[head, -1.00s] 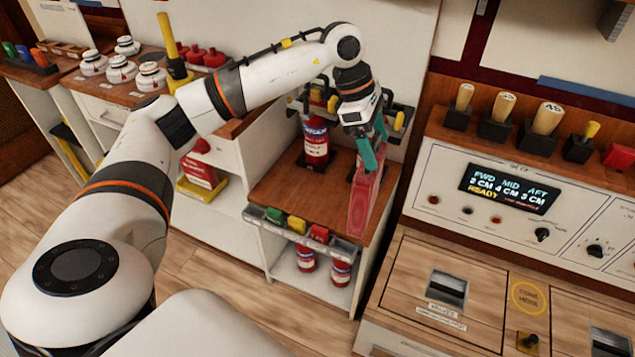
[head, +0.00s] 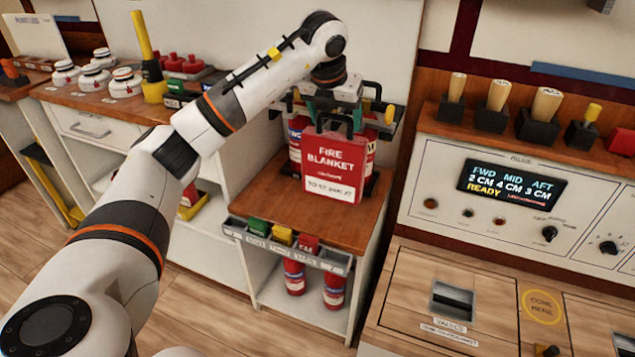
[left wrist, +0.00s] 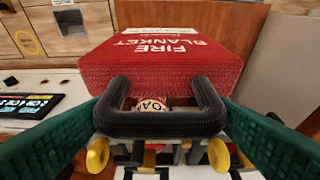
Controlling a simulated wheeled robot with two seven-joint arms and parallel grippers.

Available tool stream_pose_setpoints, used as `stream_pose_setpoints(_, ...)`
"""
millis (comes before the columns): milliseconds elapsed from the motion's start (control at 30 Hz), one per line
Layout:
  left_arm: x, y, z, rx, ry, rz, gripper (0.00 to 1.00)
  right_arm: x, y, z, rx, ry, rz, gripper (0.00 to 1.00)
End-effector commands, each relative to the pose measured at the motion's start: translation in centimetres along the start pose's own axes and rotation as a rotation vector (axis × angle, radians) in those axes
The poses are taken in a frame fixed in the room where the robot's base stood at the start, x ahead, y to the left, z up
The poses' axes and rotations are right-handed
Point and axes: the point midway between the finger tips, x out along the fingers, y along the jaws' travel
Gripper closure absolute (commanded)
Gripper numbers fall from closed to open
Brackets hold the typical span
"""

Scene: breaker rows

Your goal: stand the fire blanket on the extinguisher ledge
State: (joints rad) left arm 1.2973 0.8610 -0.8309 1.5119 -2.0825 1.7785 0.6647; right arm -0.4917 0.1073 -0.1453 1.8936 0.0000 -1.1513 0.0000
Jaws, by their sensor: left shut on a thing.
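The fire blanket (head: 333,167) is a red box with white lettering and a black handle, upright, its lettered face toward the head camera. My left gripper (head: 345,98) is above it, shut on it at the black handle (left wrist: 160,122), which shows between the green fingers in the left wrist view. The blanket (left wrist: 165,62) fills the middle there. It is over the wooden extinguisher ledge (head: 262,212); I cannot tell whether its bottom touches the wood. A red extinguisher (head: 295,135) shows partly behind its left side. My right gripper is not in view.
A rail with black hooks (head: 388,118) runs behind the blanket. Green, yellow and red blocks (head: 281,237) line the ledge's front strip, with small extinguishers (head: 333,290) on the shelf below. A control console (head: 500,190) stands close on the right. The ledge's front left is clear.

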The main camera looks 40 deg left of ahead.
Motion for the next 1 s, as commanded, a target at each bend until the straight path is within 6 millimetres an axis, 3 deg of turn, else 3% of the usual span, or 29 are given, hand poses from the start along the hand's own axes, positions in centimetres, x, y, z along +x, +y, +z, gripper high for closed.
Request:
stream_pose_setpoints(133,2.6,-0.1,1.1,0.002,-0.001,0.0,0.84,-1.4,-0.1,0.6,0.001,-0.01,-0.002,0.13)
stream_pose_setpoints(600,7.1,0.0,3.0,0.004,0.001,0.002,0.84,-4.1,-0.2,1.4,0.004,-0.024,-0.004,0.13)
stream_pose_setpoints(1000,7.5,0.0,3.2,0.004,0.003,0.002,0.84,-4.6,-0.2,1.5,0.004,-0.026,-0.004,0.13)
